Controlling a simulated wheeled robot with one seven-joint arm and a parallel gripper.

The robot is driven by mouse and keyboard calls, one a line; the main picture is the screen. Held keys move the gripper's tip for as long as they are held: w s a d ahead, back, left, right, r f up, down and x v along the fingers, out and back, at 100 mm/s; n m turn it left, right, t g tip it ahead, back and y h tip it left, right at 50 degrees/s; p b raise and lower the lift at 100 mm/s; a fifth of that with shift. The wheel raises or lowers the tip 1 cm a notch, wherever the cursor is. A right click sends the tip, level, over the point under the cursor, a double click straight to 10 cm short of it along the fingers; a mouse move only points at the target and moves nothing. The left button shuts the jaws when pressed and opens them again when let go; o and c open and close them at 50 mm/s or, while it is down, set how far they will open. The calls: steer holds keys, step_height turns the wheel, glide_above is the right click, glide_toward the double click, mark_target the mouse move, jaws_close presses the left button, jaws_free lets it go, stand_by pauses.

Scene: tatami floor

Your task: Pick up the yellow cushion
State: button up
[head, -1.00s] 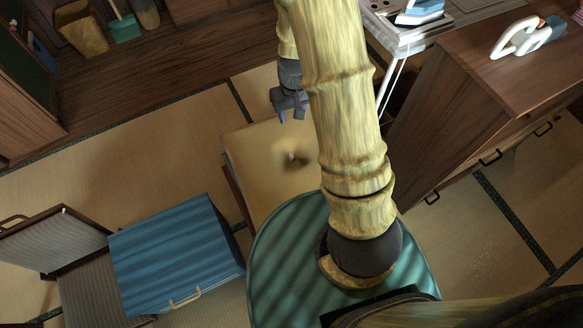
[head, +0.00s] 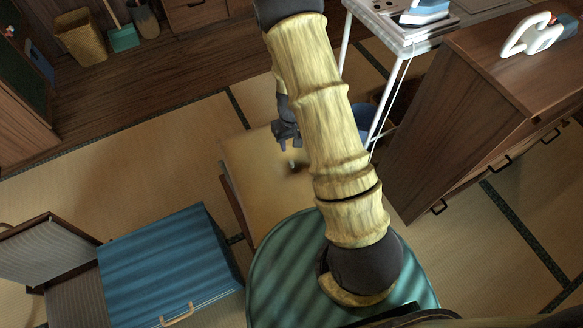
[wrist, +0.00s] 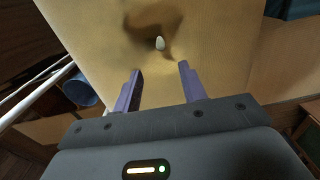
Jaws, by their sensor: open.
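The yellow cushion (head: 250,175) is a square pad with a dimple at its middle, partly hidden behind my arm in the head view. In the wrist view the cushion (wrist: 215,45) fills the upper middle, and a small pale button sits in its dimple. My gripper (head: 289,140) is over the far part of the cushion, close to the dimple. In the wrist view the gripper (wrist: 160,72) is open, with its two purple fingers apart and nothing between them. The dimple lies just ahead of the fingertips. I cannot tell whether the fingers touch the cushion.
A brown wooden edge (head: 234,203) runs along the cushion's left side. A blue-topped box (head: 170,262) stands at the lower left. A wooden cabinet (head: 455,110) and a white-legged stand (head: 397,42) are on the right. Open tatami (head: 140,155) lies to the left.

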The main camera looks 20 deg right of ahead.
steer(key=b, duration=0.2)
glide_above(292, 162)
step_height(292, 162, down, 8)
steer(key=shift+s+a+r, duration=0.1)
steer(key=shift+r, duration=0.1)
steer(key=shift+f, duration=0.1)
step_height(292, 162, down, 5)
steer(key=shift+f+b, duration=0.1)
steer(key=shift+b, duration=0.6)
jaws_close()
